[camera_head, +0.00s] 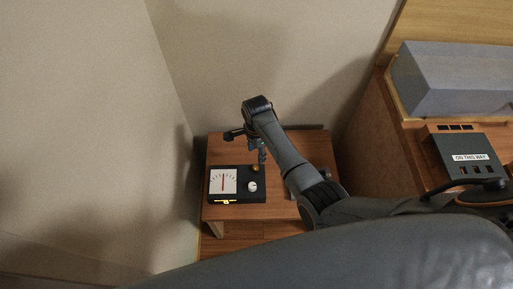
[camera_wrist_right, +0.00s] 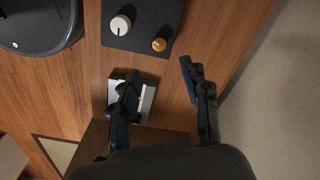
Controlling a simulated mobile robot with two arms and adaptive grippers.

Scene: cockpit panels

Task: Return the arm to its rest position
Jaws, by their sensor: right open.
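My right arm reaches in from the right in the head view, over a low wooden table (camera_head: 320,150). My right gripper (camera_head: 248,146) is above the table near the wall, just behind a dark instrument panel. In the right wrist view my right gripper (camera_wrist_right: 156,76) has its two fingers spread, with nothing between them. The instrument panel (camera_head: 246,190) has a white dial with a red needle (camera_head: 223,181), a white knob (camera_head: 252,186) and a brass-coloured knob (camera_head: 255,168). Both knobs show in the right wrist view, ahead of the fingertips. My left gripper is not seen.
Pale walls stand close behind and left of the table. At the right, a wooden cabinet (camera_head: 369,130) carries a grey block (camera_head: 455,78) and a dark box (camera_head: 465,157) labelled "ON THIS WAY". A small shiny plate (camera_wrist_right: 147,98) lies beneath the left finger in the wrist view.

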